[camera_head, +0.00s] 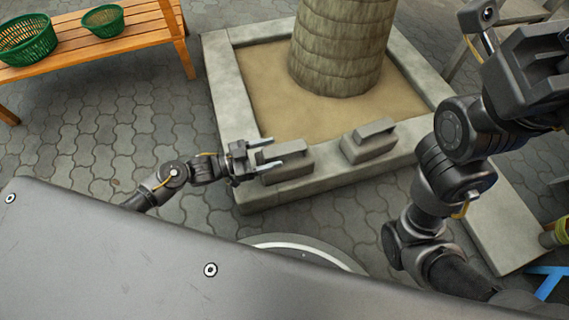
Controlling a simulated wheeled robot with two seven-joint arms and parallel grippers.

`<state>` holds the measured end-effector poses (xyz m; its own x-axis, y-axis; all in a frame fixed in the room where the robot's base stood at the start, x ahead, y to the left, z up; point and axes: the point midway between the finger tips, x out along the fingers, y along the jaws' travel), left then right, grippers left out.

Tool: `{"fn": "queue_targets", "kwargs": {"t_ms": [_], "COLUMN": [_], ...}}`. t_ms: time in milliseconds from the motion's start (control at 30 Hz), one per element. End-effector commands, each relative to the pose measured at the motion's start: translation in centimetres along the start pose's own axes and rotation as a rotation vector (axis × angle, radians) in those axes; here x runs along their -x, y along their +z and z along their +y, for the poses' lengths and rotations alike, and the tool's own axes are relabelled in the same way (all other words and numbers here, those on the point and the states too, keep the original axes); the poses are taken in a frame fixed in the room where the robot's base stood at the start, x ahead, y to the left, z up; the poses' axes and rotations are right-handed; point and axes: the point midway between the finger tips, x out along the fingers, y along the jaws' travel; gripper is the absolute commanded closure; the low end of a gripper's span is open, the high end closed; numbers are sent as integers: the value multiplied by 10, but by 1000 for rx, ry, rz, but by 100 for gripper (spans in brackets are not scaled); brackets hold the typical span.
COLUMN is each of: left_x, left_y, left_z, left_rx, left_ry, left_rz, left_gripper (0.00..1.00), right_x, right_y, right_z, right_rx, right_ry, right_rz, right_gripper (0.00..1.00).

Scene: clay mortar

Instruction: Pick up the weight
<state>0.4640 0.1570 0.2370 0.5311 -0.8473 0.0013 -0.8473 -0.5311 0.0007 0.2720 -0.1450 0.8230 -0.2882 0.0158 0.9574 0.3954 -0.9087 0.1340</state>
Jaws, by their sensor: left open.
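Two grey block-shaped weights with raised handles stand on the front ledge of the concrete planter. The left weight (290,168) is at my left gripper (283,154). That gripper is open, and its fingers reach out to the right around or over this weight's handle; I cannot tell whether they touch it. The right weight (369,146) stands apart on the same ledge, with nothing at it. My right gripper (540,70) is raised at the upper right, close to the camera and far from both weights; its fingertips are not clear.
The square concrete planter (222,85) holds sand (270,90) around a thick tree trunk (342,45). A wooden bench (130,42) with two green baskets (27,40) (103,21) stands at upper left. Paved ground (120,125) lies clear between bench and planter.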

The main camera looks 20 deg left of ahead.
Motion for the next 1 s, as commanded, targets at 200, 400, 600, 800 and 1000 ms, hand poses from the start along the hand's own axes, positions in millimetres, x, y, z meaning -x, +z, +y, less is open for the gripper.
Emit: {"fn": "queue_targets", "kwargs": {"t_ms": [200, 400, 600, 800, 1000], "left_x": [-24, -25, -25, -25, -24], "left_y": [2, 0, 0, 1, 1], "left_z": [0, 0, 0, 0, 0], "left_rx": [-2, -1, -1, -1, -1], "left_ry": [-1, -1, -1, -1, -1], "left_rz": [0, -2, -2, -2, -2], "left_gripper": [36, 36, 56, 82, 100], "right_x": [-2, -4, -4, -4, -4], "right_y": [-3, -3, -3, -3, -3], "right_z": [-1, -1, -1, -1, -1], "right_rx": [-4, -4, -4, -4, -4], "right_ry": [11, 12, 11, 11, 11], "right_rz": [20, 20, 20, 20, 20], "right_gripper": [64, 64, 64, 64, 64]}}
